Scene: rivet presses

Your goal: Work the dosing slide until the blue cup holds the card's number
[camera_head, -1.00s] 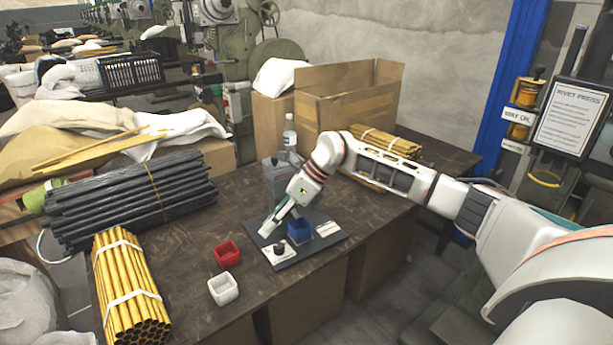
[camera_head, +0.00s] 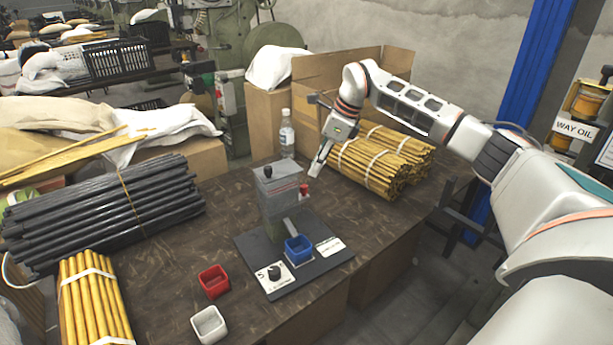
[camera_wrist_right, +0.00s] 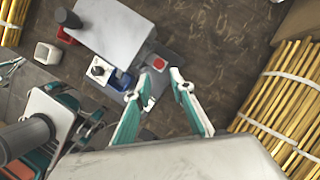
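The dosing device is a grey upright box (camera_head: 281,190) with a black knob on top, on a dark base plate. A red knob (camera_head: 304,190) sticks out at its right side. The blue cup (camera_head: 298,248) stands on the base below it; its contents cannot be made out. A black dial (camera_head: 274,272) sits on a white panel; a white card (camera_head: 330,245) lies right of the cup, its text too small to read. My right gripper (camera_head: 317,172) is open and empty, just behind and right of the red knob; the wrist view shows its parted fingers (camera_wrist_right: 162,83). My left gripper is not clearly visible.
A red cup (camera_head: 214,281) and a white cup (camera_head: 209,324) stand left of the base. A bottle (camera_head: 287,134) stands behind the device. Bundled yellow rods (camera_head: 365,168) lie close right of my right gripper. Dark rods (camera_head: 110,205) lie at left.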

